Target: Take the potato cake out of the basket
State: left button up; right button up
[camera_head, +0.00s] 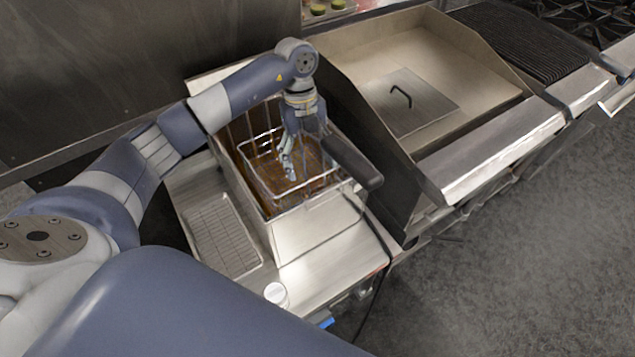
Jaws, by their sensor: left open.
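The wire fryer basket (325,187) sits in the deep fryer, over brownish oil, with its dark handle (352,160) pointing to the lower right. My left arm comes in from the left and bends down over the basket. My left gripper (289,172) points down inside the basket's opening, its fingers open. I cannot make out the potato cake; the wires, the gripper and the brown oil make the inside hard to read. My right gripper is not in view.
A wire rack tray (222,238) lies left of the fryer. A small white round container (276,293) stands at the front edge. Right of the fryer is a flat griddle with a square press (412,103), then a ribbed grill (515,40). A wall rises behind.

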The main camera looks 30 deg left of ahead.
pick_arm(q)
jog(key=p+x, duration=0.1)
jog(key=x, duration=0.1)
jog(key=p+x, duration=0.1)
jog(key=x, duration=0.2)
jog(key=shift+w+d, duration=0.1)
jog(key=shift+d, duration=0.35)
jog(key=shift+f, duration=0.35)
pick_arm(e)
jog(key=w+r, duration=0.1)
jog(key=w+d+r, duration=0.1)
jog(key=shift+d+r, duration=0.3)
pick_arm(q)
jog(key=shift+c, duration=0.6)
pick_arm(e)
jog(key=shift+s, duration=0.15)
pick_arm(q)
jog(key=c, duration=0.7)
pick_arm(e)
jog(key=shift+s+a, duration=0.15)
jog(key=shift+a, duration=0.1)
